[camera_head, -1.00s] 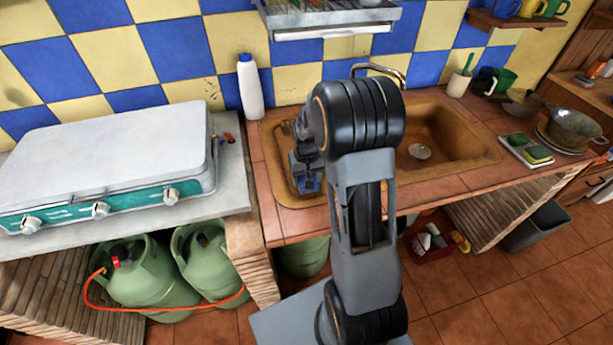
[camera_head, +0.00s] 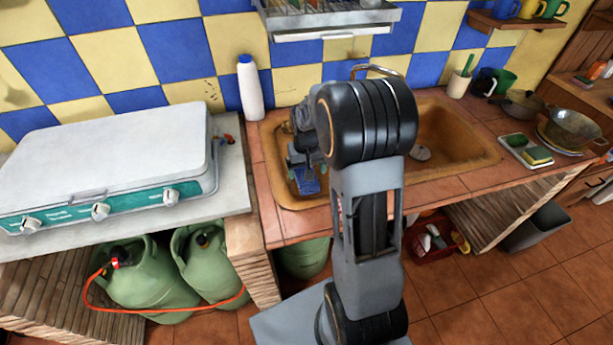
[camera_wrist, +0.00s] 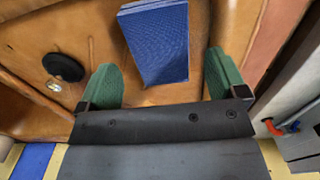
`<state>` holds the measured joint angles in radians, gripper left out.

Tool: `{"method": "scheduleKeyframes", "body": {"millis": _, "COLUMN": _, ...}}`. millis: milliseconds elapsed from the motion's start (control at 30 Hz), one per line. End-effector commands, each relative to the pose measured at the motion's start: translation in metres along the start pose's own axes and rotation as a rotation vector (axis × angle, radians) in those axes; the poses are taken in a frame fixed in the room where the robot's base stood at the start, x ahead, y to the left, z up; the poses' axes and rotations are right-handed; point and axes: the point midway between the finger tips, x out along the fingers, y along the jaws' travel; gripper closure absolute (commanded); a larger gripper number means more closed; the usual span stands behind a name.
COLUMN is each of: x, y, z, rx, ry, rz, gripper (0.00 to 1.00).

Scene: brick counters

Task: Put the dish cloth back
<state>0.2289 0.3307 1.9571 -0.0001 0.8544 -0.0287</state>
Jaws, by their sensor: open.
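The dish cloth, a folded blue cloth, lies in the left basin of the sink in the head view (camera_head: 307,182). In the wrist view the cloth (camera_wrist: 158,45) lies just beyond and partly between my fingertips, with its near end toward the palm. My gripper (camera_wrist: 163,80) is open, with a green pad on each side and a gap between each pad and the cloth. In the head view my gripper (camera_head: 302,158) is over the left basin, partly hidden by my arm.
The brown sink (camera_head: 465,140) has a second basin to the right. A white bottle (camera_head: 250,90) stands behind the left basin. The white stove (camera_head: 115,150) is at the left. A tray with sponges (camera_head: 526,149) and a pot (camera_head: 574,128) stand at the right.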

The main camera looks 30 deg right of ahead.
Motion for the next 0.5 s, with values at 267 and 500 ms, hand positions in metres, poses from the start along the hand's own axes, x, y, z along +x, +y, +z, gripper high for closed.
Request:
{"method": "scheduleKeyframes", "body": {"millis": 267, "x": -0.052, "y": 0.0, "z": 0.0, "rx": 0.0, "ry": 0.003, "rz": 0.0, "gripper": 0.09}}
{"method": "scheduleKeyframes", "body": {"millis": 500, "x": -0.078, "y": -0.001, "z": 0.001, "rx": -0.002, "ry": 0.004, "rz": 0.0, "gripper": 0.09}}
